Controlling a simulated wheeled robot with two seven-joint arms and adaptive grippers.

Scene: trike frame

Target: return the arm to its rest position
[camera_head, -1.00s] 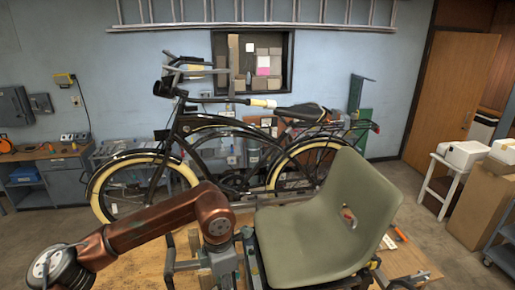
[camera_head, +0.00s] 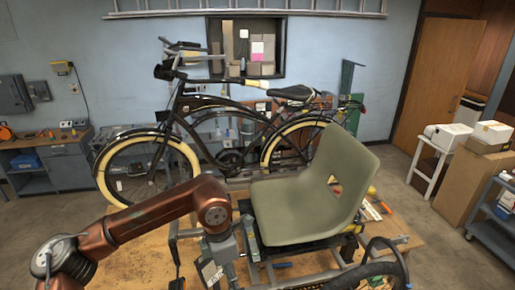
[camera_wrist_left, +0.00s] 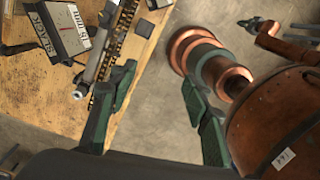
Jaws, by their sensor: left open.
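My left arm (camera_head: 140,220) comes in from the left in the head view, copper coloured and bent, with its wrist beside the trike's seat. My left gripper (camera_wrist_left: 158,82) shows in the left wrist view with its two dark green fingers spread and nothing between them. It hangs near the table edge, with bare floor behind the gap. The trike frame (camera_head: 250,243) stands on the wooden table under an olive-green seat (camera_head: 300,200). A grey metal bar (camera_wrist_left: 105,45) lies close to the left finger in the wrist view.
A wooden table (camera_head: 130,262) carries the frame, with a block marked "SLACK" (camera_wrist_left: 65,30) on it. A dark tyre (camera_head: 390,250) curves up at the lower right. A black bicycle (camera_head: 230,135) stands behind. A cart (camera_head: 492,225) is at the right. Floor (camera_head: 440,235) is open between.

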